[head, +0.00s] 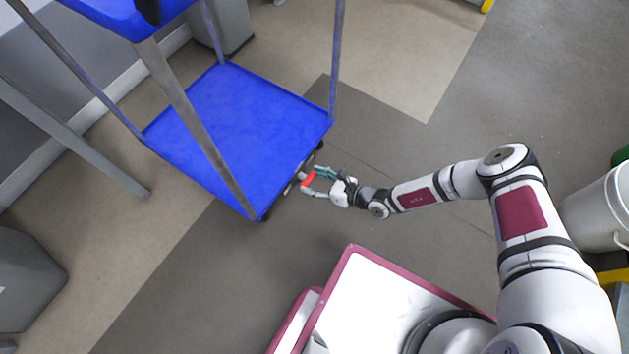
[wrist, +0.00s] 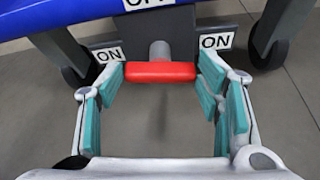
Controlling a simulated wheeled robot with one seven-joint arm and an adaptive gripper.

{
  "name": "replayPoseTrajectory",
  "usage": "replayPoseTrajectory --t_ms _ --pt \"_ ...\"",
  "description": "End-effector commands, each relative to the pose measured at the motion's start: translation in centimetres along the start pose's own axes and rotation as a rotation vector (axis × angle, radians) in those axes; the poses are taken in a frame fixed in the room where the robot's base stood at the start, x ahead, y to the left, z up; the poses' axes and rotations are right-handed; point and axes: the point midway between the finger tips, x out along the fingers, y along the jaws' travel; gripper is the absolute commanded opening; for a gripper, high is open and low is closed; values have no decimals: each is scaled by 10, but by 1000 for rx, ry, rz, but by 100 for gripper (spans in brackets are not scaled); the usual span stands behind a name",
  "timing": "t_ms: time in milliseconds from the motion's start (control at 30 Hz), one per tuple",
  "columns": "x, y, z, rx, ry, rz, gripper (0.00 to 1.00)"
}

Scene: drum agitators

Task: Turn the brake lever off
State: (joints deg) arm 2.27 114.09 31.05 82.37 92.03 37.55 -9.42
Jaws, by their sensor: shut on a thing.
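The brake lever is a red bar (wrist: 160,72) on a grey stem, at the lower edge of the blue cart. In the head view the red lever (head: 308,180) shows at the cart's near right side. My gripper (wrist: 161,84) has its teal-padded fingers on either side of the red bar, at its two ends. It is shut on the bar. In the head view my gripper (head: 313,180) reaches the lever from the right. "ON" labels (wrist: 217,41) sit left and right of the stem. An "OFF" label above is cut by the picture's top edge.
The blue cart (head: 235,125) has a lower shelf, metal posts and black wheels (wrist: 270,52). A grey bin (head: 30,285) stands at left and a white bucket (head: 598,210) at right. Floor between my base and the cart is clear.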

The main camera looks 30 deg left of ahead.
Motion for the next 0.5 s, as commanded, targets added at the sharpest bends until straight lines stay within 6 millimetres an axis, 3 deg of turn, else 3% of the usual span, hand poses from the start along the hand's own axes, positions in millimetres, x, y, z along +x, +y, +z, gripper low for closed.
replayPoseTrajectory --t_ms 500 --pt "1 -8 -3 423 2 179 32"
